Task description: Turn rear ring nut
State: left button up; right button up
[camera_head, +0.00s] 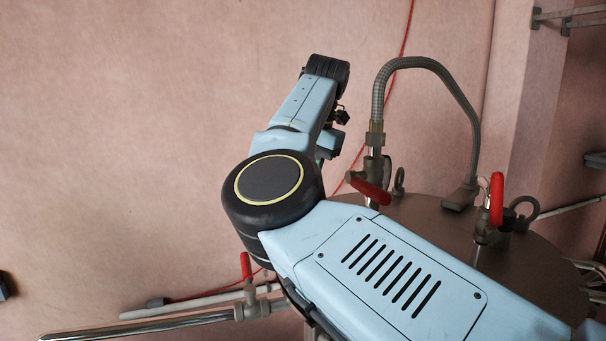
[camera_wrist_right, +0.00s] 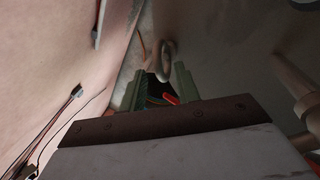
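Two grey ring nuts stand on the brown metal tank lid in the head view: one ring nut (camera_head: 398,181) behind, beside the hose fitting, and another ring nut (camera_head: 525,211) at the right. In the wrist view a pale ring (camera_wrist_right: 167,57) shows just beyond and between the fingertips of my right gripper (camera_wrist_right: 162,82). The fingers are apart with a gap between them, and I cannot tell whether they touch the ring. In the head view my right arm crosses the middle and hides its gripper. My left gripper is out of view.
The tank lid (camera_head: 430,212) carries a grey flexible hose (camera_head: 428,64) and red-handled valves, including a red handle (camera_head: 370,191) close to the rear ring. A pipe with a red-handled valve (camera_head: 246,267) runs at lower left. The pink wall is close behind.

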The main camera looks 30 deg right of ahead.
grip_shut()
jog(key=shift+m, duration=1)
grip_release()
jog(key=shift+r, duration=0.1)
jog(key=v, duration=1.3)
jog(key=shift+s+a+r, duration=0.15)
jog(key=shift+s+a, duration=0.05)
jog(key=shift+a, duration=0.1)
